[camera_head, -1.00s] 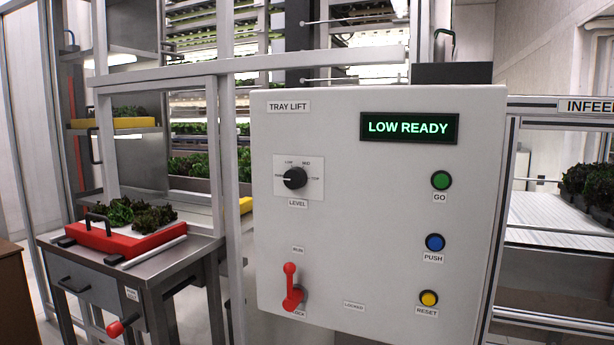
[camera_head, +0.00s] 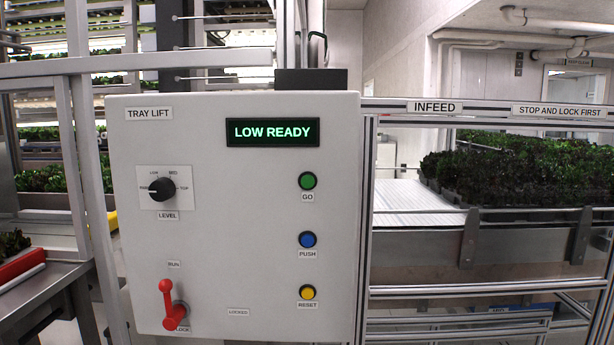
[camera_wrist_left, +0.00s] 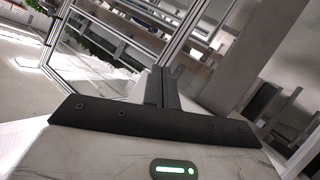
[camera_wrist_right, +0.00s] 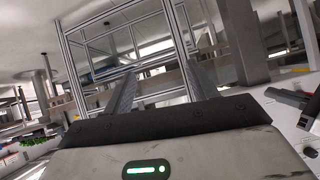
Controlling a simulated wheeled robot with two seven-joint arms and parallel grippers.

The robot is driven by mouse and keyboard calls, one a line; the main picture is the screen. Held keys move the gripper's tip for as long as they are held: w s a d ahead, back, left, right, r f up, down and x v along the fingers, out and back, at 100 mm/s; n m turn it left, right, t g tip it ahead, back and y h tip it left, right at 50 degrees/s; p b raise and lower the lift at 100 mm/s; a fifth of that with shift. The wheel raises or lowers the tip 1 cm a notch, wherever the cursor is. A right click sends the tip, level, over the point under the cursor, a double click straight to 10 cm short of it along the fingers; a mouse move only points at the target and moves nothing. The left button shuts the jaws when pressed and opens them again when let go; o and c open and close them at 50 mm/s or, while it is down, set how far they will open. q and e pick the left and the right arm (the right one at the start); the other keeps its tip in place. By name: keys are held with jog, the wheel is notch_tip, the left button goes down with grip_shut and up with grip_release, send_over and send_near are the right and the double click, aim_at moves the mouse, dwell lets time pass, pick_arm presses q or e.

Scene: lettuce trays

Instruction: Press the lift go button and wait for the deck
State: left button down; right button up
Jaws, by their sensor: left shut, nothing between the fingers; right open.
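The tray lift panel (camera_head: 240,230) is a light grey box in the middle of the head view. Its green GO button (camera_head: 307,181) is at the upper right of the panel, above the blue PUSH button (camera_head: 307,240) and yellow RESET button (camera_head: 307,292). The display (camera_head: 272,132) reads LOW READY in green. The black LEVEL knob (camera_head: 162,189) is at the left. The red lever (camera_head: 167,305) stands upright between RUN and LOCK labels. My left gripper (camera_wrist_left: 162,88) is shut and empty. My right gripper (camera_wrist_right: 155,90) is open and empty. Neither gripper shows in the head view.
Right of the panel is the infeed conveyor (camera_head: 410,200) with dark lettuce (camera_head: 530,168) behind a metal frame. A steel table (camera_head: 50,290) with a red-edged tray (camera_head: 22,265) stands at the lower left. Lettuce racks (camera_head: 70,140) are behind.

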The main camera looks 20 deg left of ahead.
aim_at(308, 182)
pick_arm(q)
jog(key=w+r+n+t+h+p, duration=0.1)
jog(key=w+r+h, duration=0.1)
jog(key=r, duration=1.6)
jog(key=w+r+n+t+h+p, duration=0.2)
jog(key=w+r, duration=0.3)
jog(key=r, duration=1.3)
jog(key=shift+h, duration=0.6)
pick_arm(e)
jog(key=shift+d+r+n, duration=0.3)
jog(key=shift+d+r, duration=0.05)
jog(key=shift+r, duration=0.1)
pick_arm(q)
jog(key=shift+w+a, duration=0.15)
jog(key=shift+w, duration=0.05)
jog(key=shift+w+a+b, duration=0.2)
jog(key=shift+w+a, duration=0.2)
jog(key=shift+w, duration=1)
jog(key=shift+w+a+b, duration=0.25)
jog(key=shift+w+a, duration=0.1)
jog(key=shift+w, duration=1)
jog(key=shift+w+a+b, duration=0.2)
jog(key=shift+w+a, duration=0.2)
jog(key=shift+w, duration=1)
pick_arm(e)
jog(key=shift+s+a+f, duration=0.1)
jog(key=shift+a+f, duration=0.1)
jog(key=shift+f, duration=0.05)
jog(key=shift+d, duration=0.1)
